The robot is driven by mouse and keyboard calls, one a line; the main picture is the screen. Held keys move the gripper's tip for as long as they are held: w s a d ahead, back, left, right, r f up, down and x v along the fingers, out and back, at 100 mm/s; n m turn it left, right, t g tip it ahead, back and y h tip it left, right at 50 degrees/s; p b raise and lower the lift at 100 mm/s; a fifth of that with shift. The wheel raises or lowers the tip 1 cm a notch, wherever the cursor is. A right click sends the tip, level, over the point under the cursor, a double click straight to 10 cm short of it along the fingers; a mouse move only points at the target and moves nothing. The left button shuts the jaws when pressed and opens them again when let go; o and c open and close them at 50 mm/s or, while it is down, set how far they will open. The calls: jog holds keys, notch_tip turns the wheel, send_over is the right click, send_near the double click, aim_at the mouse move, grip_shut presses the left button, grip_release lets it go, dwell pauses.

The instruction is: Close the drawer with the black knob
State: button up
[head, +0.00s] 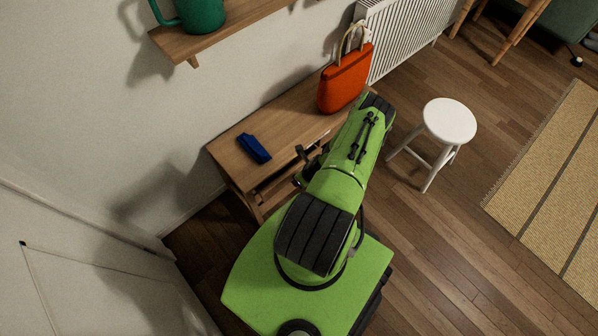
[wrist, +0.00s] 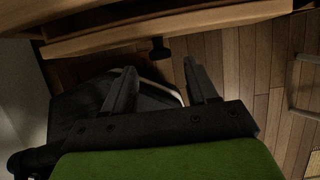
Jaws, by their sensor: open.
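The black knob (wrist: 159,50) shows in the wrist view on the front of a wooden drawer (wrist: 220,20). A dark gap runs behind the drawer front, so the drawer looks partly open. In the head view, the drawer (head: 272,187) is under the wooden table top (head: 285,116), largely hidden by my arm. My gripper (wrist: 163,85) is open, with nothing between its two dark fingers. The knob lies beyond the fingertips, between them in the picture, and appears apart from them. In the head view, my gripper (head: 301,167) is beside the table's front, partly covered by my arm.
A blue object (head: 254,148) and an orange bag (head: 345,78) are on the table top. A white stool (head: 449,121) stands to the right. Open wooden floor lies right of my base.

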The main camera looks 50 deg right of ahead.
jog(key=b+x, duration=0.1)
jog(key=x, duration=0.4)
jog(key=shift+c, duration=0.5)
grip_shut()
